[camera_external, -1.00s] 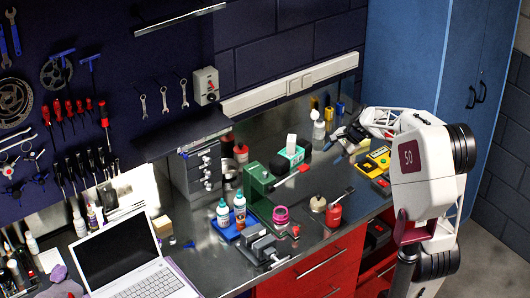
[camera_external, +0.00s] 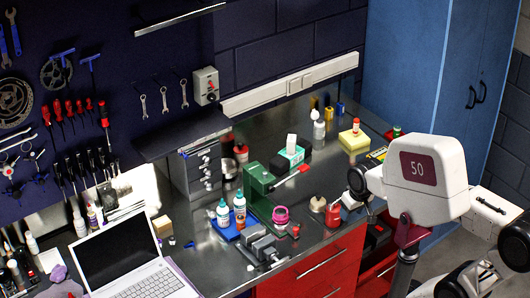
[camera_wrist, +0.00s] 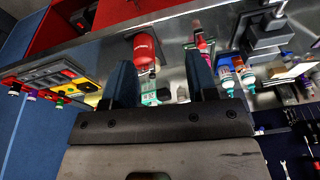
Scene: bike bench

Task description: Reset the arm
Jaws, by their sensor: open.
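My gripper (camera_wrist: 162,82) shows in the wrist view with its two dark fingers apart and nothing held between them. Past the fingers lie the bench and its things, seen tilted and from a distance. In the external view my arm is folded back at the right, off the front of the bench. I cannot make out the fingers there. The workbench (camera_external: 322,178) has a yellow block (camera_external: 354,143) at its back right, with a small red-capped item (camera_external: 356,126) on or just behind it.
A red can (camera_external: 333,215) stands near the bench's front edge; it also shows in the wrist view (camera_wrist: 145,52). Bottles (camera_external: 239,209), a vise (camera_external: 262,250) and a laptop (camera_external: 118,255) stand further left. A blue cabinet (camera_external: 415,65) is behind my arm.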

